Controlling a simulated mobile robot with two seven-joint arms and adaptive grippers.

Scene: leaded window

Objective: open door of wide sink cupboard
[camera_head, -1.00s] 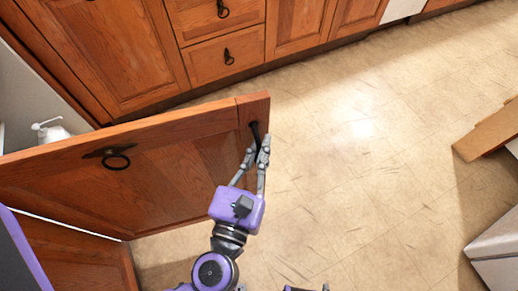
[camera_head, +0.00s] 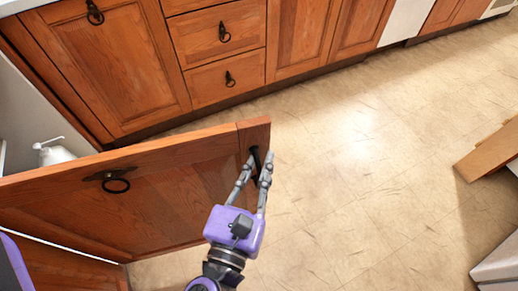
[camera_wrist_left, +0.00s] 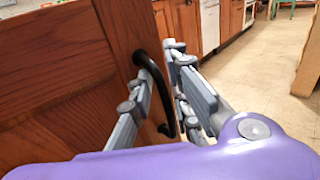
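The wooden cupboard door (camera_head: 150,195) stands swung open across the lower left of the head view. It has a black ring pull (camera_head: 116,182) on its face and a black bar handle (camera_head: 254,158) near its free edge. The bar handle also shows in the left wrist view (camera_wrist_left: 164,100). My left gripper (camera_head: 259,157) is at this handle. Its two grey fingers are spread apart, with the handle between them, and a gap shows beside the right finger. Whether a finger touches the handle is unclear. My right gripper is not visible.
Wooden cabinets and drawers (camera_head: 225,80) line the back. A white pump bottle (camera_head: 54,152) stands behind the door at left. The tiled floor (camera_head: 370,150) right of the door is free. A brown board (camera_head: 490,150) lies at the right edge.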

